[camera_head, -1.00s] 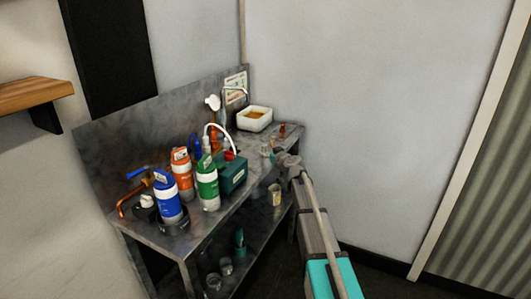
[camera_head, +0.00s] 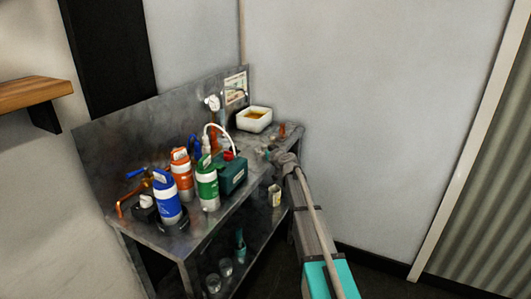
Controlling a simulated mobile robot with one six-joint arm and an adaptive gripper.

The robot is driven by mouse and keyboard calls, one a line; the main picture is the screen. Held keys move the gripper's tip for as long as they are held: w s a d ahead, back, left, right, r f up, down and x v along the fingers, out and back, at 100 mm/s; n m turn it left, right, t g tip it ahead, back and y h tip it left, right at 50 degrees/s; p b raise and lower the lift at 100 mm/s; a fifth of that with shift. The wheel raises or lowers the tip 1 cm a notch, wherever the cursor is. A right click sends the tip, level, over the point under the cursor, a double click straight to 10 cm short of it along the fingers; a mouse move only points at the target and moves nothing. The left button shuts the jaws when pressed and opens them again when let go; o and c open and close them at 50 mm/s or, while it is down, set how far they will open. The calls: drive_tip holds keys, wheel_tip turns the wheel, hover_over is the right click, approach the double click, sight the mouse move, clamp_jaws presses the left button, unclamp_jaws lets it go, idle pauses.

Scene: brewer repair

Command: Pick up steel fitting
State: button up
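I cannot pick out the steel fitting for certain; it may be too small to see or hidden by my arm. My gripper (camera_head: 270,155) is low over the right part of the metal workbench (camera_head: 225,215), near its front edge. Small pale and bluish shapes show at the gripper's tip, but I cannot tell whether they are fingers or a small part. Whether the gripper is open or shut does not show.
A green box (camera_head: 232,176) and blue (camera_head: 167,203), orange (camera_head: 182,178) and green (camera_head: 207,188) bottles stand left of my gripper. A white tub (camera_head: 254,119) and a small copper-coloured piece (camera_head: 282,130) are behind it. Glass jars (camera_head: 213,283) stand on the lower shelf.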

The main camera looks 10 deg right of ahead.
clamp_jaws()
drive_tip(key=shift+r, duration=0.15)
drive_tip(key=shift+r+p, duration=0.95)
drive_tip(key=shift+p, duration=0.15)
drive_tip(key=s+d+r+p, duration=0.7)
drive_tip(key=s+r+p, duration=0.4)
drive_tip(key=shift+s+d, duration=0.35)
drive_tip(key=shift+f, duration=0.1)
